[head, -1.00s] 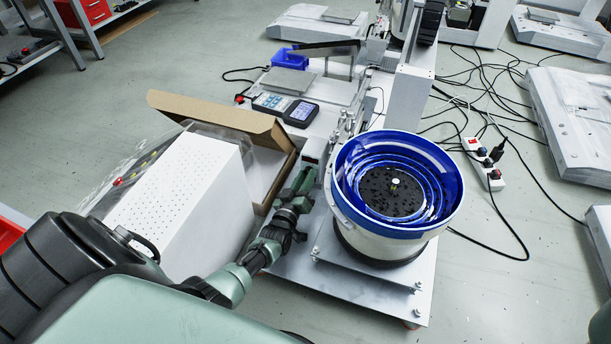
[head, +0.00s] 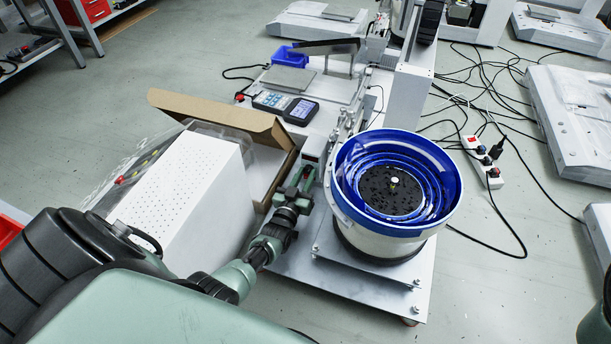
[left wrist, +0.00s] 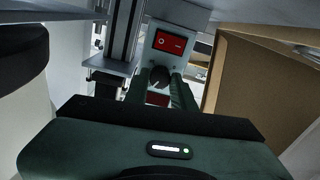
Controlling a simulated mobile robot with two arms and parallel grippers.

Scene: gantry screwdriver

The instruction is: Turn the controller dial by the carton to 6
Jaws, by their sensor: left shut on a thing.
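The controller (head: 312,150) is a small grey box between the open brown carton (head: 215,115) and the blue-lined bowl feeder. My left gripper (head: 305,178) reaches the controller. In the left wrist view its two green fingers (left wrist: 160,86) lie on either side of the dial, shut on it. The dial's numbers and the display's reading cannot be read. My right gripper is out of view.
The bowl feeder (head: 450,205) stands close to the right of my left gripper. The carton's wall and a white perforated box (head: 185,185) are close on its left. A handheld meter (head: 300,112) lies beyond. A power strip (head: 483,160) and cables lie on the floor.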

